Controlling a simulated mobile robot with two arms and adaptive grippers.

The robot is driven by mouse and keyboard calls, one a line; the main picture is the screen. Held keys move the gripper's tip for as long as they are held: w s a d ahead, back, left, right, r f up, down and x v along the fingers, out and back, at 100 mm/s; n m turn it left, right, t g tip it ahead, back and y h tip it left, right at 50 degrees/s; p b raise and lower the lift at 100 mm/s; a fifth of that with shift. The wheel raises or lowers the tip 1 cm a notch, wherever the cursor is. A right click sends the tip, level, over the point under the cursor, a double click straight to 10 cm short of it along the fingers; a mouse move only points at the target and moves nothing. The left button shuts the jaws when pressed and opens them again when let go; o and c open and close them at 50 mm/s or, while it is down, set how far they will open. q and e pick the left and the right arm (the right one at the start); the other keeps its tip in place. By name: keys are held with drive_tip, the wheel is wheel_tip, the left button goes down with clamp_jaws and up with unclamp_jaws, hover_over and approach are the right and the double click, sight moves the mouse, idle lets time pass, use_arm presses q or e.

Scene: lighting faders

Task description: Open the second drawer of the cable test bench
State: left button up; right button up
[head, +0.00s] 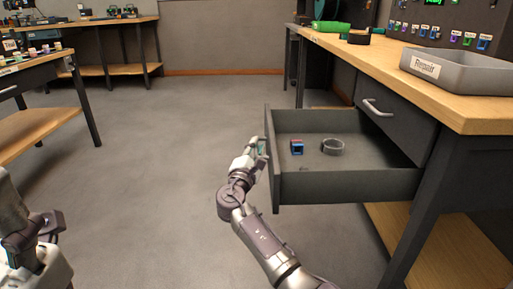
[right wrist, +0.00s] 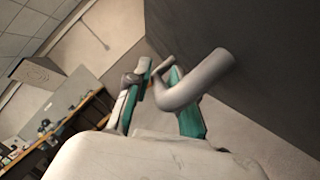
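The cable test bench (head: 415,65) stands on the right with a wooden top. Its upper drawer (head: 395,118) is closed, with a bar handle on its front. The second drawer (head: 345,188), below it, stands well out from the bench. My right gripper (head: 262,147) is at the outer face of that drawer's front.
The open drawer holds a small blue and red item (head: 297,147) and a grey ring (head: 332,147). A grey Repair tray (head: 460,72) and a green item (head: 330,27) are on the bench top. Another table (head: 30,70) stands at left. The floor between is clear.

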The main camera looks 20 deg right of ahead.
drive_tip(key=v, duration=1.2)
